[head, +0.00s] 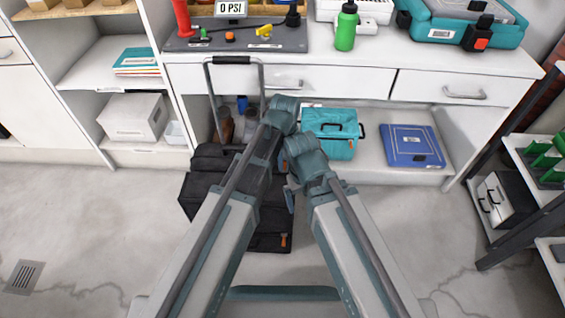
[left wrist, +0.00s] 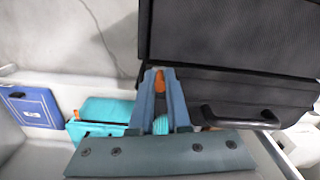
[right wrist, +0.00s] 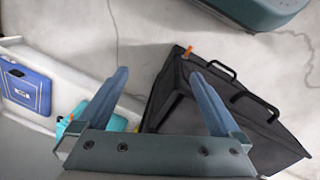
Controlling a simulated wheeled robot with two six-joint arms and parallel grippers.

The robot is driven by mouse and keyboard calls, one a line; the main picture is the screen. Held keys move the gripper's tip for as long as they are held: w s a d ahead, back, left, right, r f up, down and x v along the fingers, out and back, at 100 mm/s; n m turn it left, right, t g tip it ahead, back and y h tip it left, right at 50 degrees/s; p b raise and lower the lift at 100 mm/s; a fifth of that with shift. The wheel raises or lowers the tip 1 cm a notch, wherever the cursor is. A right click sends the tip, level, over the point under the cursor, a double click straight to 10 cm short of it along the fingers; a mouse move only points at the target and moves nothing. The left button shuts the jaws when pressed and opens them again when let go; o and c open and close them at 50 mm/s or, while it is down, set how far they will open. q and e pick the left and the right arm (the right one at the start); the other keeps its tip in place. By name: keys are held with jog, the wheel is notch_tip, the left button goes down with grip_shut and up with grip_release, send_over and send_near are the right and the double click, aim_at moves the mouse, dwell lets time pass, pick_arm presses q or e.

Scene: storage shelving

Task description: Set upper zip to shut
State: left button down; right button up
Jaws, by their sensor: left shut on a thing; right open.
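A black suitcase (head: 205,200) stands on the floor with its pull-out handle raised, partly hidden behind my arms. My left gripper (head: 291,196) is at its right side. In the left wrist view my left gripper (left wrist: 160,78) is shut on an orange zip pull (left wrist: 159,80) beside the dark suitcase (left wrist: 225,35). Another orange pull (head: 283,241) shows low on the case. It also shows in the right wrist view (right wrist: 188,51). My right gripper (right wrist: 160,76) is open and empty, in front of the case (right wrist: 225,110).
Behind the suitcase, a teal toolbox (head: 331,133) and a blue case (head: 412,146) lie on the low shelf under the drawers (head: 340,82). A rack (head: 515,200) stands at the right. The floor (head: 90,230) at the left is clear.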

pick_arm(q)
jog(key=shift+d, duration=0.45)
pick_arm(e)
jog(key=shift+d, duration=0.4)
pick_arm(q)
jog(key=shift+d, duration=0.1)
jog(key=c, duration=0.9)
grip_release()
jog(key=shift+r, duration=0.1)
pick_arm(e)
jog(key=shift+r, duration=0.15)
pick_arm(q)
jog(key=shift+r+p, duration=0.5)
jog(key=shift+p, duration=0.15)
notch_tip(320, 180, up, 13)
jog(key=p, duration=1.2)
jog(key=shift+f, duration=0.2)
pick_arm(e)
notch_tip(320, 180, up, 14)
jog(key=shift+f, duration=0.25)
